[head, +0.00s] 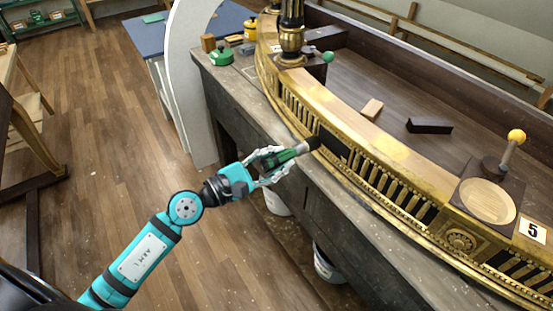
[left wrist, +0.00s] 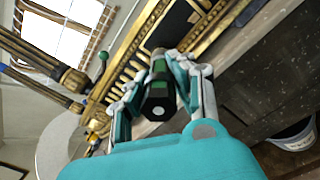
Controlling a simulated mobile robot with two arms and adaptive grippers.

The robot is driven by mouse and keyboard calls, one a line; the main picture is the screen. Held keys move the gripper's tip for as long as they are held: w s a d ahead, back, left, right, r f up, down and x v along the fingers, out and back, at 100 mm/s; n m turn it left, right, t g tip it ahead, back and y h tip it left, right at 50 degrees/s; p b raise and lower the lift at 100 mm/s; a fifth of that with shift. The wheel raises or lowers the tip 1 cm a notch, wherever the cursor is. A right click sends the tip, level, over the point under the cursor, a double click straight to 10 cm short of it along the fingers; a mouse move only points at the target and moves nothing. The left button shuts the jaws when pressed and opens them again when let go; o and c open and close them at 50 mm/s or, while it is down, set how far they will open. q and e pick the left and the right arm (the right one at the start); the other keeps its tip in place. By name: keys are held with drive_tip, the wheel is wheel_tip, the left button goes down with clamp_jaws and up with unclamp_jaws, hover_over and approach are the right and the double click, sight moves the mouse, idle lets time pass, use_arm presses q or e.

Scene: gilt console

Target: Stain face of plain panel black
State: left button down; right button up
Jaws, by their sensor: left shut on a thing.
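The gilt console (head: 300,93) has a curved front with gold balusters and dark gaps. A plain dark panel (head: 334,151) sits in this front between the baluster rows; it also shows as a black face in the left wrist view (left wrist: 174,28). My left gripper (head: 270,166) is shut on a green and black stain applicator (head: 284,157), seen from its rear end in the left wrist view (left wrist: 158,92). My right gripper is out of view.
The grey bench (head: 237,100) runs under the console. On top lie a pale block (head: 372,109), a dark block (head: 429,126) and a round wooden disc (head: 488,201). A white bucket (head: 328,265) stands below. The floor at left is mostly clear.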

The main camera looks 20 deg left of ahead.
use_arm(q)
drive_tip(key=shift+w+d, duration=0.2)
drive_tip(key=shift+w, duration=0.1)
drive_tip(key=shift+w+d+p, duration=0.35)
drive_tip(key=shift+w+d, duration=0.1)
drive_tip(key=shift+w, duration=0.05)
drive_tip(key=shift+s, duration=0.1)
